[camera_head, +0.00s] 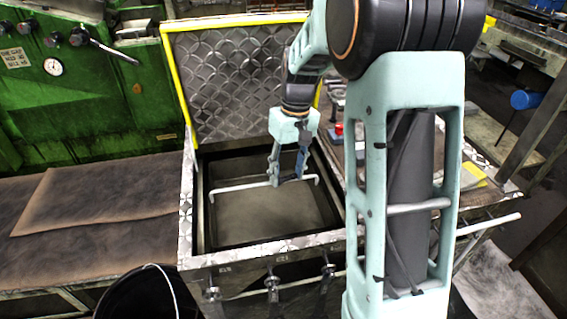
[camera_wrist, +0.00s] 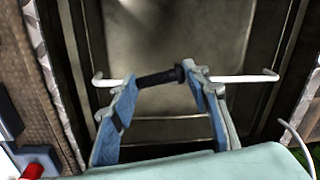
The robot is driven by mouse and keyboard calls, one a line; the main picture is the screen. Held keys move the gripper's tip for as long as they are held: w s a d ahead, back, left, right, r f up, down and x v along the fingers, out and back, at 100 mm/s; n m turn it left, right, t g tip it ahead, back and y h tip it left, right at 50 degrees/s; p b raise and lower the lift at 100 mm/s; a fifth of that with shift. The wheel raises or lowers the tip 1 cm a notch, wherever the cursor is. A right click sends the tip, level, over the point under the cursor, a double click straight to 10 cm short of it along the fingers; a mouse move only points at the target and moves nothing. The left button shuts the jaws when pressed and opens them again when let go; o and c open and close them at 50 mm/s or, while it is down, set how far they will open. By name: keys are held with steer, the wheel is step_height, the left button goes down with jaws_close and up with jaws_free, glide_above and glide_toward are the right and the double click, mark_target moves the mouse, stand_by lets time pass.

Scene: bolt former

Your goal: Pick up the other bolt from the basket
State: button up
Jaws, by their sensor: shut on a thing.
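My gripper (camera_head: 288,178) reaches down into the open metal box (camera_head: 187,215). In the wrist view its two blue-padded fingers (camera_wrist: 163,78) stand apart with a dark cylindrical, bolt-like piece (camera_wrist: 158,77) lengthwise between their tips. Its right end looks thicker. A thin white bar (camera_wrist: 245,78) with bent ends lines up with the piece on both sides and also shows in the head view (camera_head: 240,187). I cannot tell whether the dark piece is part of this bar. No separate bolt is visible. A black bucket (camera_head: 130,295) with a white handle stands at bottom left; its contents are not visible.
The box's raised quilted-metal lid (camera_head: 235,80) with yellow edging stands behind my gripper. The box walls surround the gripper closely. A green machine (camera_head: 90,100) with a gauge stands at left, behind a brown worn surface (camera_head: 90,200). Latches (camera_head: 272,283) line the box front.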

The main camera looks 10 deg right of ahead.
steer(key=s+b, duration=0.1)
steer(key=s, duration=0.9)
steer(key=shift+s, duration=0.3)
